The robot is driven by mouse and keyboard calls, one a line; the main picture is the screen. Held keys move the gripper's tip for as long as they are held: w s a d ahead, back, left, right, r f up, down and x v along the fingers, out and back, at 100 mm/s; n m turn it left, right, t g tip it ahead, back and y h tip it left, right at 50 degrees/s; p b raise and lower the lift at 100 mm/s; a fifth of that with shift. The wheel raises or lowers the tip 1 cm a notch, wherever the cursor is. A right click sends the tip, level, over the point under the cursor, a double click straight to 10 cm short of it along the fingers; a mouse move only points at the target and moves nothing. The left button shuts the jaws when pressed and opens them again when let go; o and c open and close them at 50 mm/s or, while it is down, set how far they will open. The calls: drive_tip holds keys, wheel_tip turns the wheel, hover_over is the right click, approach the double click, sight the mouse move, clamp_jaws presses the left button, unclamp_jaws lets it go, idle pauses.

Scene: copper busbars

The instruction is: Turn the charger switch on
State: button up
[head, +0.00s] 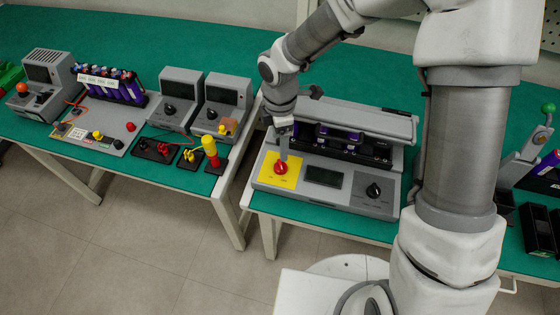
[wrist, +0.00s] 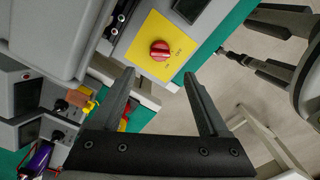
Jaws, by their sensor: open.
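The charger (head: 336,200) is a grey box on the green bench, with a dark display and a black knob on its sloped front panel. Its switch is a red rotary knob (head: 281,168) on a yellow plate (head: 291,180) at the panel's left end. In the wrist view the red knob (wrist: 160,50) shows whole, its ridge lying roughly crosswise; the small plate markings are too faint to read. My gripper (head: 283,151) is just above the knob in the head view. In the wrist view my gripper (wrist: 159,77) is open and empty, its fingertips apart and short of the knob.
A grey lidded cradle (head: 350,115) with dark and purple cells rises behind the panel. On the left bench stand grey instruments (head: 180,97), a purple battery pack (head: 110,85) and a yellow-red tool (head: 211,151). A gap separates the two benches. A green-knobbed lever (head: 540,125) stands at right.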

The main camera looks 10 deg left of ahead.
sight(280, 164)
wheel_tip(280, 164, down, 10)
drive_tip(key=shift+r+b, duration=0.25)
drive_tip(key=shift+b, duration=0.35)
clamp_jaws()
